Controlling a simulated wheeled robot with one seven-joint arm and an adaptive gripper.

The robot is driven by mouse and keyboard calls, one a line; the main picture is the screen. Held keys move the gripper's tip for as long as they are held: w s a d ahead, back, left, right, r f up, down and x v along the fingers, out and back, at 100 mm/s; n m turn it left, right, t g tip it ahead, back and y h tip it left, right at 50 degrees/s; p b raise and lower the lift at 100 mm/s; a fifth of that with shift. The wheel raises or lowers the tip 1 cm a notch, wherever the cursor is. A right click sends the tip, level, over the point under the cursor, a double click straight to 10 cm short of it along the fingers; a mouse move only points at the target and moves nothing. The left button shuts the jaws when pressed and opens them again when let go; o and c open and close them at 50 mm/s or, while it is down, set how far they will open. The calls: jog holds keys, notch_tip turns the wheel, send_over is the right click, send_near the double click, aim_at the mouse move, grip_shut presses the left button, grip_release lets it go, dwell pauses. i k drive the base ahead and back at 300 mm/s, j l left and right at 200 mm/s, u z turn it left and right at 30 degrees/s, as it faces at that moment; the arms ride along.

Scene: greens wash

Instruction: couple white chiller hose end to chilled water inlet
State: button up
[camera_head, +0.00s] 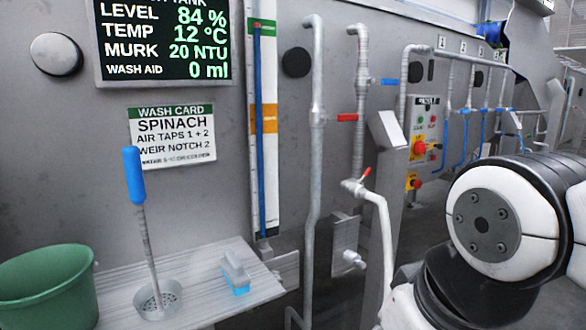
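A white hose-like line (383,222) bends over from a small valve with a red lever (366,174) and runs down behind my arm, where its lower part is hidden. I cannot tell which end of it is free. A metal stub fitting (353,259) sticks out low on a grey plate (344,236), left of the white line and apart from it. It may be the chilled water inlet, but no label on it is readable. A thick white and black part of my arm fills the lower right. My gripper is out of view.
Vertical pipes with a red handle (347,117) and a blue handle (390,82) stand along the tank wall. A shelf (205,285) holds a green bucket (48,288), a blue-handled tool (134,175) and a brush (236,272). A control box (424,125) stands behind.

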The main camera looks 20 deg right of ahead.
aim_at(369, 170)
jog(key=i+l+z, duration=0.25)
jog(key=z, duration=0.25)
jog(key=i+j, duration=0.1)
jog(key=i, duration=0.3)
jog(key=i+j+z, duration=0.15)
jog(key=i, duration=0.25)
jog(key=i+j, duration=0.15)
jog(key=i, duration=0.25)
